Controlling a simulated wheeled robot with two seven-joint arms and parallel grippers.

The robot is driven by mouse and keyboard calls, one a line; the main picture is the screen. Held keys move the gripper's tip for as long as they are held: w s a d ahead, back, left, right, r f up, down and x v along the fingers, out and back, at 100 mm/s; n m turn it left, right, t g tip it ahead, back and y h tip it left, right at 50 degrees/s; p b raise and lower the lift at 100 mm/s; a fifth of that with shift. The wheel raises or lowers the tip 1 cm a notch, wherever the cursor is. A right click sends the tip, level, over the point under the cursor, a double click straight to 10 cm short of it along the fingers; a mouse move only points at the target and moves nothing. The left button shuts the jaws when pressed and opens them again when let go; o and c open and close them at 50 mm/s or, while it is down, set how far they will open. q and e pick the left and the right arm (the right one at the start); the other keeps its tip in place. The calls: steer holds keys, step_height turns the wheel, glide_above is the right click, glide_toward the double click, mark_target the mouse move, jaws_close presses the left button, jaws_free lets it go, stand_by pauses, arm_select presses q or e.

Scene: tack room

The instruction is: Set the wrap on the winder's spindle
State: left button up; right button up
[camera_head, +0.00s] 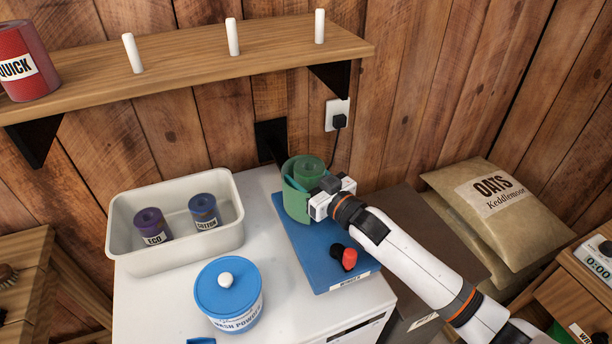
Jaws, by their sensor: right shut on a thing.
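The winder (318,252) is a blue board on the white top, with a red knob and a black knob near its labelled front edge. A green rolled wrap (311,167) stands upright at the winder's back end, its spiral top showing. A larger curved green piece surrounds its lower left side; I cannot tell whether it belongs to the winder. The spindle is hidden, so I cannot tell whether the wrap is around it. My right gripper (325,195) reaches in from the right and is shut on the wrap; its fingertips are partly hidden. My left gripper is not in view.
A cream bin (176,262) holds a purple roll (152,226) and a blue roll (204,212). A blue-lidded tub (229,290) stands in front. Above is a wooden shelf (190,75) with white pegs and a red roll (25,62). Oats sacks (490,210) lie right.

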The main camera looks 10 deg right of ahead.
steer(key=shift+f, duration=0.45)
steer(key=o, duration=0.8)
steer(key=shift+c, duration=0.2)
steer(key=shift+s, duration=0.1)
